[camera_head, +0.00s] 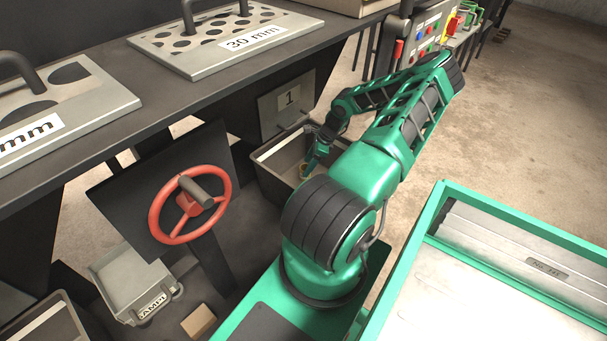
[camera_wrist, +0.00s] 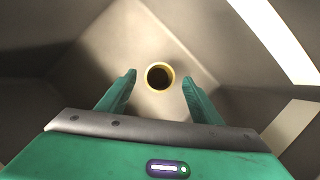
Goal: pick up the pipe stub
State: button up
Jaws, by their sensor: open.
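The pipe stub (camera_wrist: 160,76) shows in the wrist view as a short yellowish ring with a dark hollow middle, seen end-on. It lies on the floor of a grey bin, just beyond and between my fingertips. My gripper (camera_wrist: 159,80) is open, with a green finger on either side and nothing between them. In the head view my gripper (camera_head: 316,158) reaches down into the grey bin (camera_head: 262,160) under the bench. A small yellowish patch shows beside the fingers there, mostly hidden by my arm.
The bin's walls stand close around my gripper. A plate marked 1 (camera_head: 289,99) is behind the bin. The bench edge (camera_head: 215,92) with sieve plates is above and left. A red handwheel (camera_head: 190,204) and a grey box (camera_head: 133,284) are at left.

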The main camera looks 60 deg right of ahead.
jog(key=shift+x, duration=2.65)
jog(key=c, duration=1.1)
